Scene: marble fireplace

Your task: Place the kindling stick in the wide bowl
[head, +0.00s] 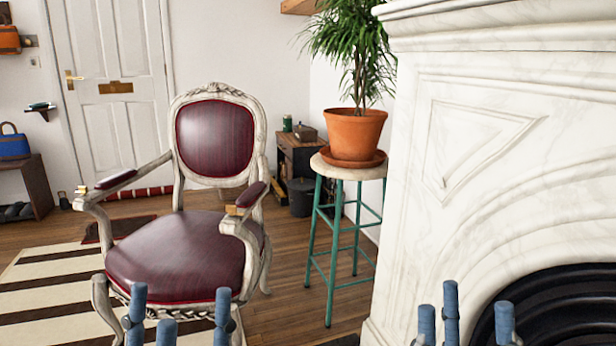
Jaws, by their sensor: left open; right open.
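I cannot make out a kindling stick or a wide bowl for certain in the head view. A small tan, wood-like piece (237,210) shows at the front of the chair's right armrest; I cannot tell what it is. My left gripper (180,313) is at the bottom edge, its blue fingers spread, open and empty in front of the chair seat. My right gripper (466,316) is at the bottom right, open and empty, in front of the marble fireplace. The lower parts of both grippers are cut off by the frame.
An armchair (185,250) with dark red upholstery stands ahead. A teal-legged stool (332,245) carries a potted plant (355,133). The white marble fireplace (480,190) with a dark arched opening (570,300) fills the right. Wooden floor (290,285) is clear between chair and stool.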

